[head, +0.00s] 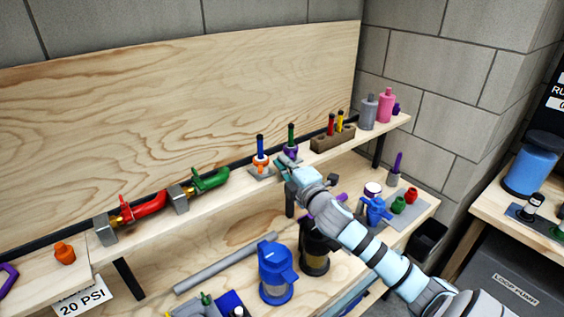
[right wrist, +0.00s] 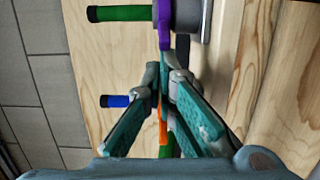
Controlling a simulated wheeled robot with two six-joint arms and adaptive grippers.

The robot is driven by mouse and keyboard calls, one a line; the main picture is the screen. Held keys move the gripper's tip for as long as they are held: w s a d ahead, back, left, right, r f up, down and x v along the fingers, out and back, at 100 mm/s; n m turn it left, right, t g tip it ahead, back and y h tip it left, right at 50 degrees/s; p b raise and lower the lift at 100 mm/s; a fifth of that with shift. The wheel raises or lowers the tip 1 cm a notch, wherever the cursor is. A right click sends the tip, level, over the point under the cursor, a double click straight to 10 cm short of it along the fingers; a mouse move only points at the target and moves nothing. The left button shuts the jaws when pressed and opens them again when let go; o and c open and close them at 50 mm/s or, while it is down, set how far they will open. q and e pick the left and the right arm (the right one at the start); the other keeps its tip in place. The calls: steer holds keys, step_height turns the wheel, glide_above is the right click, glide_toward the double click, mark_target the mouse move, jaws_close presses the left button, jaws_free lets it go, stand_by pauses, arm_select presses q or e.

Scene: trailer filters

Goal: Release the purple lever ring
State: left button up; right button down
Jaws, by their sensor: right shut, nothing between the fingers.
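The purple ring (head: 291,153) sits at the base of an upright green-handled lever (head: 291,134) on the upper shelf. In the right wrist view the purple ring (right wrist: 165,26) is at the top, with the green handle (right wrist: 124,13) pointing left. My right gripper (head: 285,161) is at the ring's front left side. In the right wrist view its fingertips (right wrist: 166,74) are together and empty, just below the ring; I cannot tell whether they touch it. My left gripper is not in view.
An orange ring with a blue-handled lever (head: 260,160) stands close on the left. A wooden block with red and yellow handles (head: 332,141) stands on the right. Red (head: 145,208) and green (head: 210,181) valve levers lie farther left. A blue jug-like housing (head: 275,272) stands below.

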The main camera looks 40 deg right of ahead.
steer(key=shift+d, duration=0.1)
steer(key=s+d+n+y+b, duration=0.1)
steer(key=s+d+n+y, duration=0.2)
steer(key=y, duration=0.4)
steer(key=shift+d+n+y+b, duration=0.3)
steer(key=shift+d+n, duration=0.6)
steer(key=shift+d, duration=0.35)
